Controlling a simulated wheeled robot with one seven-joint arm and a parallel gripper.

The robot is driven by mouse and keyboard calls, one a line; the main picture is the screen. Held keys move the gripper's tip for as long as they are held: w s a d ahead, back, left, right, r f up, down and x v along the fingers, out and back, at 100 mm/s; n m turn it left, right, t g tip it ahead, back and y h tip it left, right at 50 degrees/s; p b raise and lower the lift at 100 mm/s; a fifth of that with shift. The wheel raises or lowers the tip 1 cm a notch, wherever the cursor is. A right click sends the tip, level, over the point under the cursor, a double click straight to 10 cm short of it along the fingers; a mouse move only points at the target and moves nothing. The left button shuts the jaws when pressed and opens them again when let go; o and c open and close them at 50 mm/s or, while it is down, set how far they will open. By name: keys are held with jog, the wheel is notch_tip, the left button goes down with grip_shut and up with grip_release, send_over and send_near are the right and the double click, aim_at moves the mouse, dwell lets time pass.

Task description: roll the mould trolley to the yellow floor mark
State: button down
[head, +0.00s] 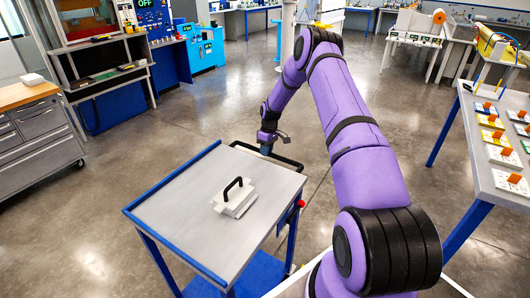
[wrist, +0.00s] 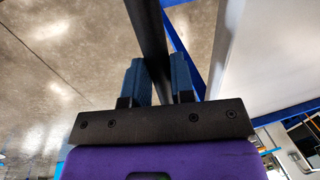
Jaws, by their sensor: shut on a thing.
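The mould trolley (head: 185,205) stands in the lower middle of the head view, with a grey top, blue side rails and a blue lower shelf. A white mould with a black handle (head: 235,200) sits on its top. The black push bar (head: 285,162) runs along the trolley's far end. My gripper (head: 266,150) is at that bar. In the wrist view the bar (wrist: 150,40) passes between the two blue fingers of my gripper (wrist: 160,80), which are shut on it. I see no yellow floor mark in either view.
A grey drawer cabinet (head: 40,135) stands at the left, and a shelf rack (head: 105,75) behind it. A table with several small trays (head: 500,180) is at the right. Open concrete floor (head: 200,115) lies beyond and left of the trolley.

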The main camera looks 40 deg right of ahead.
jog(key=c, duration=1)
grip_release()
jog(key=shift+o, duration=0.2)
notch_tip(320, 180, up, 11)
jog(key=d, duration=0.2)
jog(key=shift+w+f, duration=0.2)
jog(key=shift+w, duration=0.25)
